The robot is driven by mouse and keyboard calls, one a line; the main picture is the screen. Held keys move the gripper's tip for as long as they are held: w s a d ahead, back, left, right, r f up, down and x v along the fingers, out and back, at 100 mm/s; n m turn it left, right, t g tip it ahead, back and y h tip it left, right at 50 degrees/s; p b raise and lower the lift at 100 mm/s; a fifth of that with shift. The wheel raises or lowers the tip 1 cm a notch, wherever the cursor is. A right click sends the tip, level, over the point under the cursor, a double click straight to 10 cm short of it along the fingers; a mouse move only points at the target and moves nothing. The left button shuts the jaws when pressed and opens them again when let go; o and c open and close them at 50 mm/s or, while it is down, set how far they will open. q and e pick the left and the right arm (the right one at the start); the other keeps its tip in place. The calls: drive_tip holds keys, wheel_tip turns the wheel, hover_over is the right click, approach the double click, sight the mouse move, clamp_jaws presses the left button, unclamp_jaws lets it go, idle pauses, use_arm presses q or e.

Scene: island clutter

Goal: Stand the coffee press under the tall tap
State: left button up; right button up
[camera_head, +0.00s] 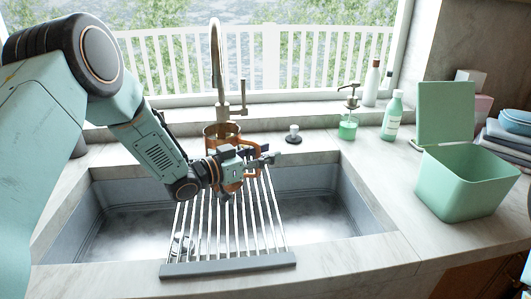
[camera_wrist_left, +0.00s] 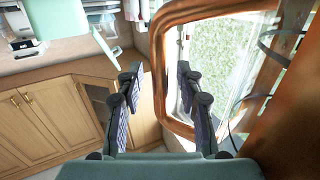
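The coffee press (camera_head: 212,131), a glass body in a copper-coloured frame, shows below the tall tap (camera_head: 216,60) at the back of the sink. My left gripper (camera_head: 262,161) is in front of it and hides much of it, including its base. In the left wrist view my left gripper (camera_wrist_left: 160,105) has its fingers apart. The press's copper handle or frame (camera_wrist_left: 161,70) shows close by, with one side in the gap between the fingers; I cannot tell whether they touch it. My right gripper is not in view.
A slatted rack (camera_head: 228,266) lies across the sink (camera_head: 330,205). A dark-topped stopper (camera_head: 293,134), a green soap pump (camera_head: 348,128) and bottles (camera_head: 393,115) stand behind and to the right. An open green bin (camera_head: 465,185) and stacked dishes (camera_head: 508,135) occupy the right counter.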

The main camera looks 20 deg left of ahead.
use_arm(q)
drive_tip(key=v, duration=0.7)
drive_tip(key=shift+s+a, duration=0.3)
drive_tip(key=shift+r, duration=0.1)
drive_tip(key=shift+s, duration=0.1)
